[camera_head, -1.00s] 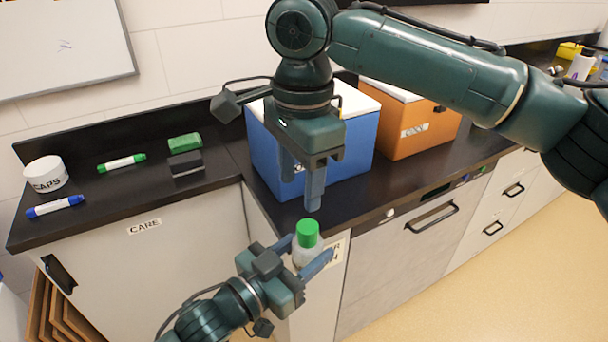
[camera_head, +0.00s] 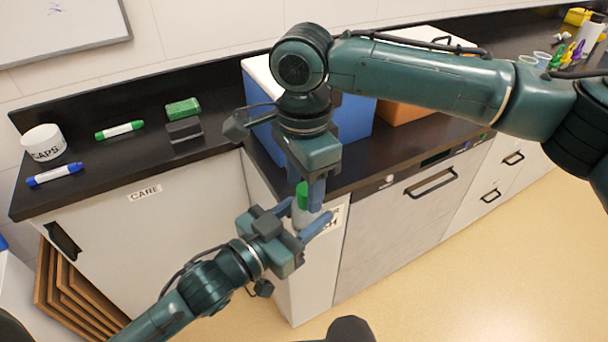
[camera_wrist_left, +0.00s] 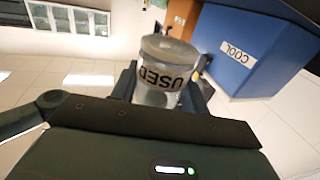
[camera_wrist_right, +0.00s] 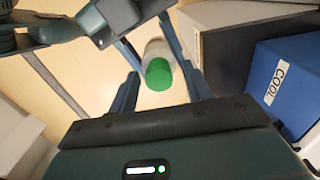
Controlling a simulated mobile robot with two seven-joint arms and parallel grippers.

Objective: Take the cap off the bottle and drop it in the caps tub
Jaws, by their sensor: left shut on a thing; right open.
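The clear bottle (camera_wrist_left: 158,96), marked USED, is held upright between the fingers of my left gripper (camera_head: 303,219), in front of the counter edge. Its green cap (camera_head: 302,195) is on top and shows clearly in the right wrist view (camera_wrist_right: 158,75). My right gripper (camera_wrist_right: 160,88) is open, pointing down from above, with one finger on each side of the cap. In the head view, my right gripper partly hides the cap. The white caps tub (camera_head: 43,143), labelled CAPS, stands at the far left of the counter.
A blue box (camera_head: 355,130) marked COOL and an orange box (camera_head: 405,110) stand behind my right gripper. Markers, a green block (camera_head: 183,109) and a dark block (camera_head: 185,130) lie on the left counter. The floor at right is clear.

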